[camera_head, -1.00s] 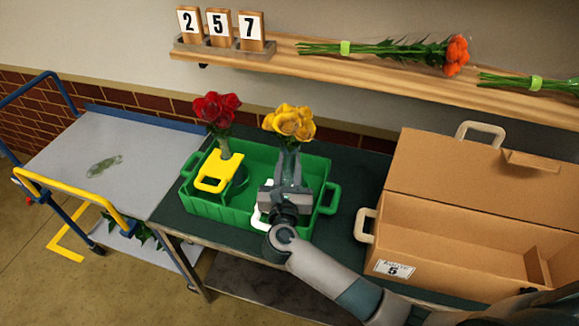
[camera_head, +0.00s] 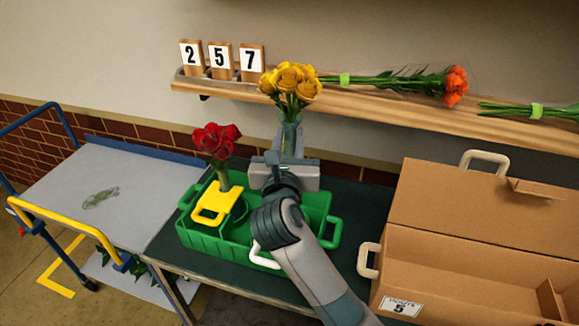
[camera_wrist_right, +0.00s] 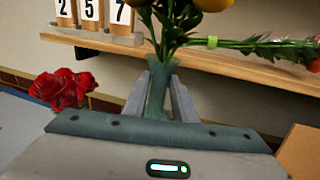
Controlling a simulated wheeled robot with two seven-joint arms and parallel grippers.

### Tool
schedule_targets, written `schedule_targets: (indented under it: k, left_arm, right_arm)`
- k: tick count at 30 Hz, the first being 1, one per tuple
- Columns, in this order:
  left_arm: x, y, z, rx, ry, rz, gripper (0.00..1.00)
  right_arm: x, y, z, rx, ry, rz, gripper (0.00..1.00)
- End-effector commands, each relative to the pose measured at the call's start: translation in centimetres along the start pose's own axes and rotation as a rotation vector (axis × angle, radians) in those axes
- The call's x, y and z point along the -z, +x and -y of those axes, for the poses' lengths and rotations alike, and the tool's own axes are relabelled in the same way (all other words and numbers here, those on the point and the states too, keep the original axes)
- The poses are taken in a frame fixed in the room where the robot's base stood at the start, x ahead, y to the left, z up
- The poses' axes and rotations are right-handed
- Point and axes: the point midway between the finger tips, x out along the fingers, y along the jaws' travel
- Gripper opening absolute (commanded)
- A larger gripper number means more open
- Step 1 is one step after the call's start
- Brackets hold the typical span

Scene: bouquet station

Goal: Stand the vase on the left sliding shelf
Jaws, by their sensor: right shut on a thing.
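A blue-green glass vase with yellow roses (camera_head: 291,84) is upright in my right gripper (camera_head: 287,160), raised above the green crate. My right gripper is shut on the vase, and in the right wrist view the vase (camera_wrist_right: 160,88) stands between its two fingers (camera_wrist_right: 159,100). No part is clearly recognisable as the left sliding shelf. A wheeled cart (camera_head: 140,165) with a flat grey top stands at the left. My left gripper is not in view.
The green crate (camera_head: 205,240) holds red roses (camera_head: 216,140) beside a yellow handled piece (camera_head: 212,202). A white handle (camera_head: 262,258) shows at its front. An open cardboard box (camera_head: 440,205) is at the right. A wall shelf (camera_head: 400,105) with number blocks and bouquets runs behind.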

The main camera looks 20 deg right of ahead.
Motion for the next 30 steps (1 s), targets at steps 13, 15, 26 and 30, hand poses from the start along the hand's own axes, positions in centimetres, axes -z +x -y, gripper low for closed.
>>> schedule_targets:
  k: [13,15,26,30]
  left_arm:
    - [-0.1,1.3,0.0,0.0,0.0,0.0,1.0]
    - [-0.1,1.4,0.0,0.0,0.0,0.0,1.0]
    - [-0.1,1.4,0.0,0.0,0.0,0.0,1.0]
    - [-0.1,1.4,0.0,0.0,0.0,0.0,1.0]
  right_arm:
    - [-8.6,0.0,0.0,-0.001,0.003,0.007,0.0]
    - [-9.1,0.0,-0.1,-0.001,0.003,0.005,0.0]
    - [-10.0,0.0,0.0,-0.001,0.0,0.004,0.0]
    - [-10.0,0.0,0.0,-0.001,0.0,0.004,0.0]
